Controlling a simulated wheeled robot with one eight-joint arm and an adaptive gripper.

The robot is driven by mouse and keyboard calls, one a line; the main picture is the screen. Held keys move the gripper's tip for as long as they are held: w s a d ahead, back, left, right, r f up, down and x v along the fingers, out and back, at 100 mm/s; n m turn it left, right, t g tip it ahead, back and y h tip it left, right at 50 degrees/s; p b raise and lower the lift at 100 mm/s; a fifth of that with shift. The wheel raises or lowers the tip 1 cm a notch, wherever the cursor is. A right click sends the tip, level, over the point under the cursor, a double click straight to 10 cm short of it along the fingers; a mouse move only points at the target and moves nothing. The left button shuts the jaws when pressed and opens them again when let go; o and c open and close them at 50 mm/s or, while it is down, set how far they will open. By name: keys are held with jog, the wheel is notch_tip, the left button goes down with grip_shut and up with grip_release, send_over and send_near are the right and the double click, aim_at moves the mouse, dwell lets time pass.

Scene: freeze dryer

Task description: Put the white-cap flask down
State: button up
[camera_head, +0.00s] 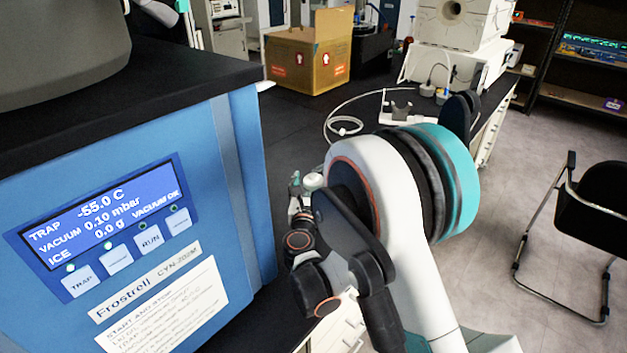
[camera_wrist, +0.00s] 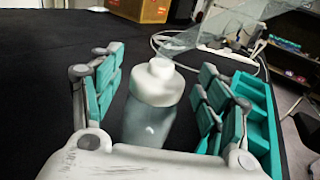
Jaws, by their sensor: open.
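The white-cap flask (camera_wrist: 150,118) is in the middle of the wrist view, a translucent grey bottle with a white cap. It appears to stand on the black bench top. My gripper (camera_wrist: 160,66) is open, with its teal-padded fingers on either side of the flask and a dark gap showing on both sides. The flask's lower end is hidden by the gripper's palm. In the head view, my gripper (camera_head: 299,188) is partly hidden behind my arm, beside a small pale round shape that may be the cap.
A blue freeze dryer (camera_head: 140,200) with a lit display stands at the left. A cardboard box (camera_head: 308,62) sits farther back on the dark bench (camera_head: 290,125). A white hose (camera_head: 345,124) lies on the bench behind my gripper. A black chair (camera_head: 600,200) stands at the right.

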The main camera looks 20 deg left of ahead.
jog(key=s+d+b, duration=0.1)
jog(key=s+d, duration=0.1)
jog(key=s, duration=0.8)
